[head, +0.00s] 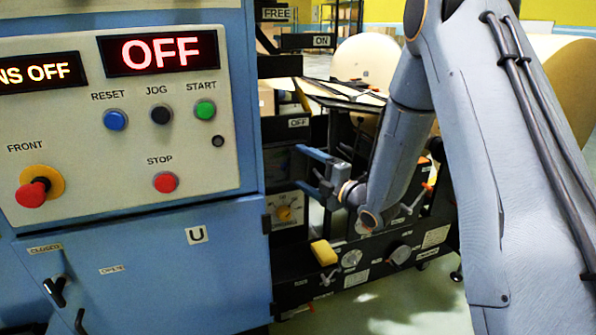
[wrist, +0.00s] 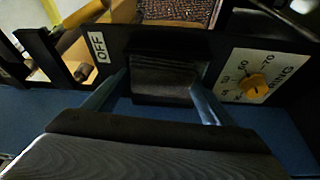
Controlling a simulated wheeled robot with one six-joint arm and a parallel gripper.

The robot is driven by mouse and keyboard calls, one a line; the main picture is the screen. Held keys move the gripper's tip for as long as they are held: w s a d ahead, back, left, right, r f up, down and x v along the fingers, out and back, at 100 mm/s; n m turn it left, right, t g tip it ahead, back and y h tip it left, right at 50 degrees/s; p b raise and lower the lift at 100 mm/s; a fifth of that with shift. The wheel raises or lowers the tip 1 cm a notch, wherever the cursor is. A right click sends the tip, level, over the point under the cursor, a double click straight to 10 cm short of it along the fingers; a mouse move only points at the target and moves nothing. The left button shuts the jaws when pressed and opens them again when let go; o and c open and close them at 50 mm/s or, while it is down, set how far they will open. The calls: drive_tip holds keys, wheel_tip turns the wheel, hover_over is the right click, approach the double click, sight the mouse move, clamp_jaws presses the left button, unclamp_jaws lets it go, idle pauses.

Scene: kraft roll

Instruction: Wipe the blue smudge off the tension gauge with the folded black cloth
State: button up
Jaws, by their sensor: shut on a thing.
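My gripper (head: 300,168) reaches left to the dark machine frame in the head view. In the wrist view my gripper (wrist: 160,84) has its two blue fingers on either side of a dark grey, layered block, which looks like the folded black cloth (wrist: 168,80). The fingers are shut on it. The cloth sits in front of a black panel; I cannot tell whether it touches it.
A yellow knob on a white scale plate (wrist: 257,86) is right of the cloth. An OFF label (wrist: 99,47) is to its left. A yellow block (head: 324,253) juts out below my gripper. The blue control cabinet (head: 140,270) stands close on the left.

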drive_tip(key=shift+s+a+r+b, duration=0.1)
drive_tip(key=shift+s+a, duration=0.25)
drive_tip(key=shift+a, duration=0.85)
drive_tip(key=shift+s+a+f+b, duration=0.15)
drive_tip(key=shift+s+a, duration=0.15)
drive_tip(key=shift+a, duration=0.95)
drive_tip(key=shift+s+a+r+b, duration=0.15)
drive_tip(key=shift+s+a, duration=0.2)
drive_tip(key=shift+a, duration=0.85)
drive_tip(key=shift+s+d, duration=0.3)
drive_tip(key=shift+s, duration=0.35)
drive_tip(key=shift+s+d+p, duration=0.15)
drive_tip(key=shift+s+d, duration=0.05)
drive_tip(key=shift+s, duration=0.55)
drive_tip(key=shift+s+d+p, duration=0.1)
drive_tip(key=shift+s+d, duration=0.1)
drive_tip(key=shift+s, duration=0.6)
drive_tip(key=shift+s+d+p, duration=0.15)
drive_tip(key=shift+s+d, duration=0.05)
drive_tip(key=shift+s, duration=0.55)
drive_tip(key=shift+s, duration=0.1)
drive_tip(key=s, duration=0.1)
drive_tip(key=s+d, duration=0.1)
drive_tip(key=shift+s, duration=0.35)
